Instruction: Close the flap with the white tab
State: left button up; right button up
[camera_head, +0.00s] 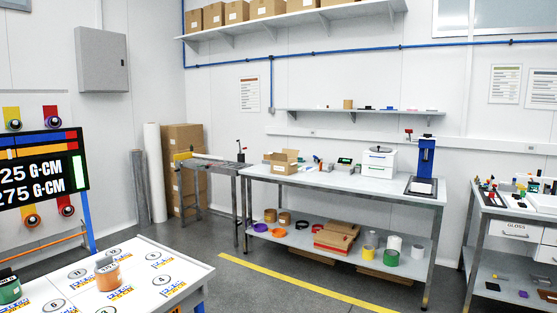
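Neither of my grippers shows in the head view. A small cardboard box (284,160) stands on the long grey workbench (340,184) by the back wall. Its top looks open, with a flap sticking out to the left; a white patch shows on its front, but I cannot tell whether this is a tab. A white box or drawer unit (379,162) stands further right on the same bench. No flap with a white tab can be made out for certain at this distance.
A white table with numbered circles (150,262) is near at the lower left, bearing an orange roll (107,276) and a green roll (9,288). A display board (40,165) stands behind it. A second bench (520,212) is at right. Grey floor with a yellow line (300,284) lies between.

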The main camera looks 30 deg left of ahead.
aim_at(280, 157)
jog(key=i+j, duration=1)
jog(key=i, duration=0.3)
jog(key=i+j, duration=0.2)
jog(key=i, duration=0.25)
jog(key=i+j, duration=0.2)
jog(key=i, duration=0.3)
jog(key=i+j, duration=0.2)
jog(key=i, duration=0.3)
jog(key=i+j, duration=0.15)
jog(key=i, duration=0.35)
jog(key=i+j, duration=0.2)
jog(key=i, duration=0.25)
jog(key=i+j, duration=0.2)
jog(key=i, duration=0.3)
